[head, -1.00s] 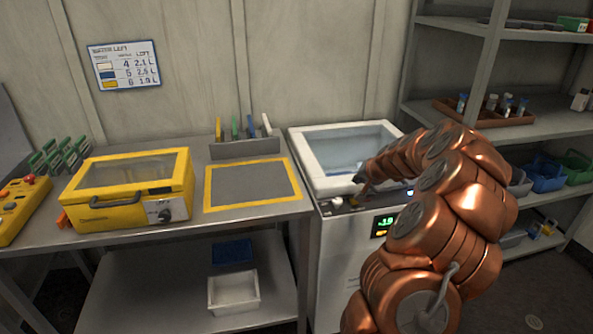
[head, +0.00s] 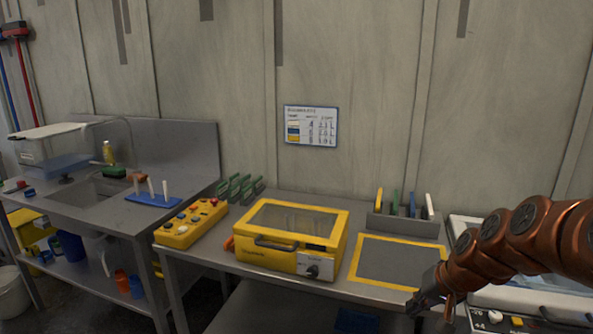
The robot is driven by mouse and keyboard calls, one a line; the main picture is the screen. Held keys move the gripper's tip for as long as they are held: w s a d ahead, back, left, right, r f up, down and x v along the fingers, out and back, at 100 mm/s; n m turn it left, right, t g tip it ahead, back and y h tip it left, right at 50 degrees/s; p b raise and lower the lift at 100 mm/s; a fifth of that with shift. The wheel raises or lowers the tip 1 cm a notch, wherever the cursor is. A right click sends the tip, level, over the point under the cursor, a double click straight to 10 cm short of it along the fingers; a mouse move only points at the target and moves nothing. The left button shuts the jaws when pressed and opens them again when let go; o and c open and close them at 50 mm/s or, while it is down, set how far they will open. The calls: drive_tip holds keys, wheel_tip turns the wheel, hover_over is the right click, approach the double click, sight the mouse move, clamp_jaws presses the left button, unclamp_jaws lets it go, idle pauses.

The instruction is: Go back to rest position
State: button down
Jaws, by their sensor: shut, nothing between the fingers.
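My copper-coloured arm reaches in from the right edge of the head view. My gripper (head: 432,303) is at its left end, dark and small, near the front right corner of the yellow-framed grey mat (head: 395,262). It is shut with nothing held. It appears in front of the gap between the steel table and the white freezer unit (head: 495,322). The arm hides much of that unit.
A yellow box with a clear lid (head: 292,237) and a yellow control panel (head: 191,223) stand on the steel table. A rack with coloured upright pieces (head: 402,222) is behind the mat. A sink bench (head: 105,195) is at left.

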drive_tip(key=s+a+n+g, duration=0.25)
drive_tip(key=s+a, duration=0.55)
drive_tip(key=s, duration=0.5)
drive_tip(key=s+n+g+h+p, duration=0.1)
drive_tip(key=s+g+h+p, duration=0.1)
drive_tip(key=s, duration=1.5)
drive_tip(key=shift+s+r+g+h, duration=0.3)
drive_tip(key=shift+g+h, duration=0.3)
drive_tip(key=shift+g, duration=0.35)
